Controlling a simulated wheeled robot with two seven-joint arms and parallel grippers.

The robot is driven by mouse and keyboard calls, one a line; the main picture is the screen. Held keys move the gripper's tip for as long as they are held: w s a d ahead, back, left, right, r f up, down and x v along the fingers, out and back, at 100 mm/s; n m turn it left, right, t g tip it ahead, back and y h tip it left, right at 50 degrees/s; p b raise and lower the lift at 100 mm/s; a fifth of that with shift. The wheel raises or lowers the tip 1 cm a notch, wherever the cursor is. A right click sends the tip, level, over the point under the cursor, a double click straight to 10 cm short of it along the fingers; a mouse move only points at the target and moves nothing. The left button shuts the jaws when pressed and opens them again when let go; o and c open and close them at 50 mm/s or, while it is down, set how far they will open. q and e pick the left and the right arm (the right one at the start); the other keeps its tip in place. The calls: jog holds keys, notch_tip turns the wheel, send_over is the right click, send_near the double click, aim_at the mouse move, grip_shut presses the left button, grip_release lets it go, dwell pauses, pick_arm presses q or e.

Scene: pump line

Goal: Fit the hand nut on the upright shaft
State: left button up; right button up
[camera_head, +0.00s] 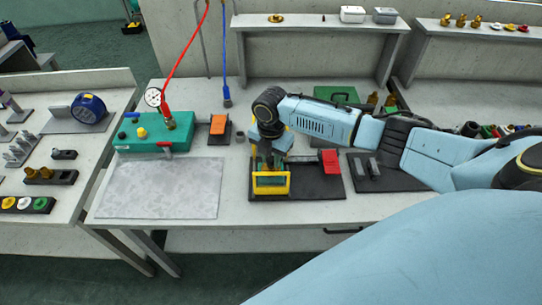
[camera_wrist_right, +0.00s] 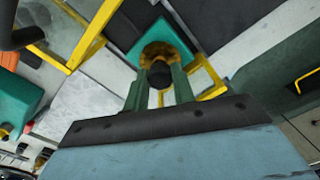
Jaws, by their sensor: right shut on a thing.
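My right gripper (camera_head: 268,160) points down over a teal block with a yellow frame (camera_head: 270,190) on a dark base plate. In the right wrist view the gripper (camera_wrist_right: 160,80) is shut, its two fingers on either side of a dark round piece (camera_wrist_right: 160,75), which I take for the hand nut. Just beyond it is a brass-coloured round part (camera_wrist_right: 158,49) on the teal block (camera_wrist_right: 177,37). I cannot tell whether the dark piece touches the brass part. The upright shaft is not visible, hidden by the fingers and the piece. My left gripper is not in view.
A green unit (camera_head: 155,137) with a gauge and a red hose stands to the left. A bare grey mat (camera_head: 160,190) lies in front of it. A red block (camera_head: 330,161) is right of the gripper, and a dark plate with grey parts (camera_head: 370,170) lies further right.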

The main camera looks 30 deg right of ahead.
jog(key=shift+f, duration=0.2)
dwell(0.4)
jog(key=o, duration=0.8)
jog(key=shift+o, duration=0.2)
notch_tip(320, 180, up, 6)
jog(key=p, duration=0.6)
jog(key=shift+r, duration=0.1)
notch_tip(320, 180, up, 13)
jog(key=shift+r, duration=0.15)
dwell(0.4)
